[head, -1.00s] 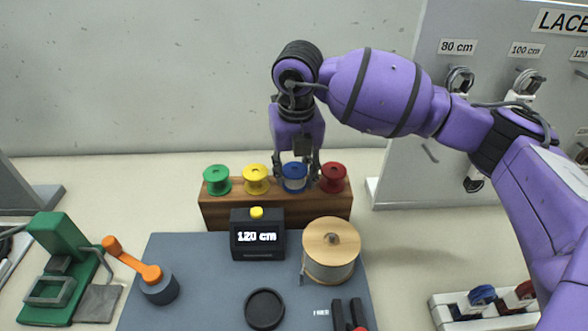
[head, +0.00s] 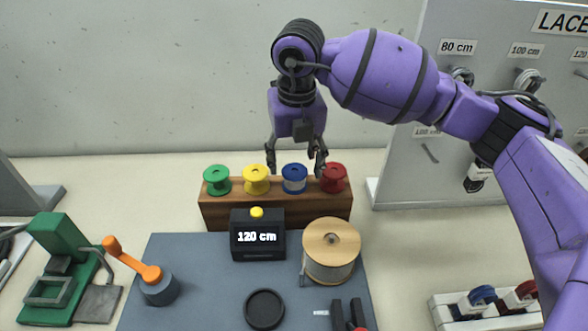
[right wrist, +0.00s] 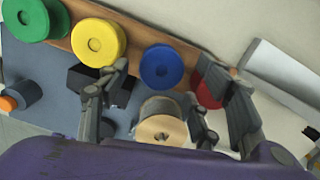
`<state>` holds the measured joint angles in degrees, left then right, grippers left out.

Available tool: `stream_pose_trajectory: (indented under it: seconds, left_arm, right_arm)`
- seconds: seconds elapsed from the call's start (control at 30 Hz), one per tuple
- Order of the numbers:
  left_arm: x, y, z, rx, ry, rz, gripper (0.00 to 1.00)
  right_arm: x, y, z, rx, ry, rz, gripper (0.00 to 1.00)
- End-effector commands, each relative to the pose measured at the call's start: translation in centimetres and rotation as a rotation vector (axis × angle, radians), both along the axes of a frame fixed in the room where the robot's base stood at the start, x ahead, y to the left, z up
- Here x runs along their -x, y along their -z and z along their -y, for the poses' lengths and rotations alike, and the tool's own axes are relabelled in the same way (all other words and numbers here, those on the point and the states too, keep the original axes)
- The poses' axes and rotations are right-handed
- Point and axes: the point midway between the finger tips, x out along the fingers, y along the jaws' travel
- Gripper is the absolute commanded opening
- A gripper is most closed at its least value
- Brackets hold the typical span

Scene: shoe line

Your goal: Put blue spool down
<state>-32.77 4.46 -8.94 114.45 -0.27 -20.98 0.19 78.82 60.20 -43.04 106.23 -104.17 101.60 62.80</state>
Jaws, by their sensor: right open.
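The blue spool (head: 294,178) stands upright on the wooden block (head: 276,213), between the yellow spool (head: 256,178) and the red spool (head: 333,178). It also shows in the right wrist view (right wrist: 161,67). My right gripper (head: 296,171) is open and empty, its fingers just above the blue spool, one to each side of it. In the right wrist view the open fingers (right wrist: 170,95) show with nothing between them in their grip. My left gripper is in neither view.
A green spool (head: 216,179) stands at the block's left end. In front are a black display (head: 258,237) reading 120 cm, a large wooden reel (head: 331,246) and an orange-handled crank (head: 134,260). A lace rack (head: 440,170) stands at the right.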

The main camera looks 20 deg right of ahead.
Motion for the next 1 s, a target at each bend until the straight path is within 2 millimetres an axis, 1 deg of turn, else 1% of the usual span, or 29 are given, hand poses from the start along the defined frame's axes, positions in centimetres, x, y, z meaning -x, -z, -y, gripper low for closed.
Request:
stream_pose_trajectory:
  seconds: [0.03,0.2,0.3,0.4,0.6,1.0]
  left_arm:
    - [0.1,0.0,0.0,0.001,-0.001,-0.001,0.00]
    - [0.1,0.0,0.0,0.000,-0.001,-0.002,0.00]
    - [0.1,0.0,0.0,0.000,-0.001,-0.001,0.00]
    - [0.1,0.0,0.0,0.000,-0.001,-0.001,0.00]
    - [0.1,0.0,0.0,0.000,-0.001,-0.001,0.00]
    - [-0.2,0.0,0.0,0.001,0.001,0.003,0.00]
  right_arm:
    - [0.0,-1.4,-0.1,-0.002,0.000,0.005,0.59]
    - [0.5,-5.0,-0.1,-0.001,0.000,0.003,0.59]
    - [0.7,-6.6,-0.1,0.000,0.000,0.002,0.59]
    - [0.9,-7.8,-0.1,-0.001,0.001,0.001,0.59]
    - [1.1,-8.7,-0.1,0.000,0.001,-0.001,0.59]
    - [1.0,-8.6,-0.1,0.000,0.001,-0.001,0.59]
